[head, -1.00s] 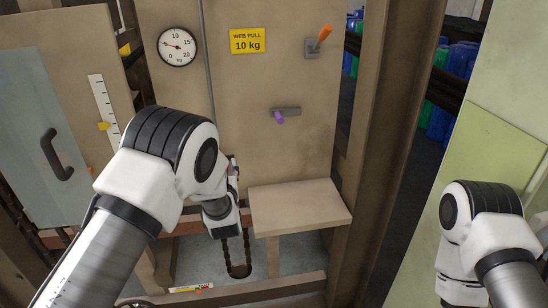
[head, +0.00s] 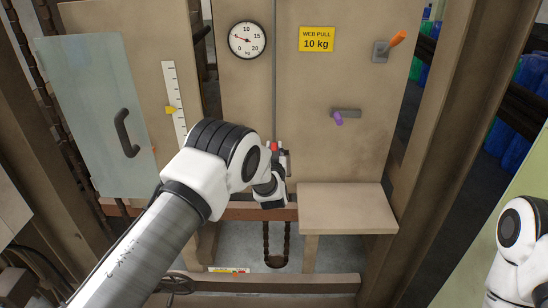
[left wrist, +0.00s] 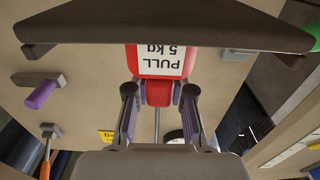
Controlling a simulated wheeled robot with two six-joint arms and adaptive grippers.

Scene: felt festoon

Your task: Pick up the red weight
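The red weight (left wrist: 160,62) shows in the left wrist view with a white label, upside down, reading "PULL 5 kg". A narrower red part shows between and beyond my left gripper's fingers. In the head view only a small patch of red (head: 274,147) shows at the fingertips. My left gripper (left wrist: 159,90) is open, its two fingers on either side of the red part with gaps showing. In the head view my left gripper (head: 278,150) is in front of the tan panel, partly hidden by my wrist. My right gripper is out of view.
A tan shelf (head: 345,208) juts out right of my left gripper. A purple-knobbed lever (head: 338,118) and an orange-handled lever (head: 397,40) stick out of the panel. A chain loop (head: 277,262) hangs below. A glass door (head: 90,110) stands at the left.

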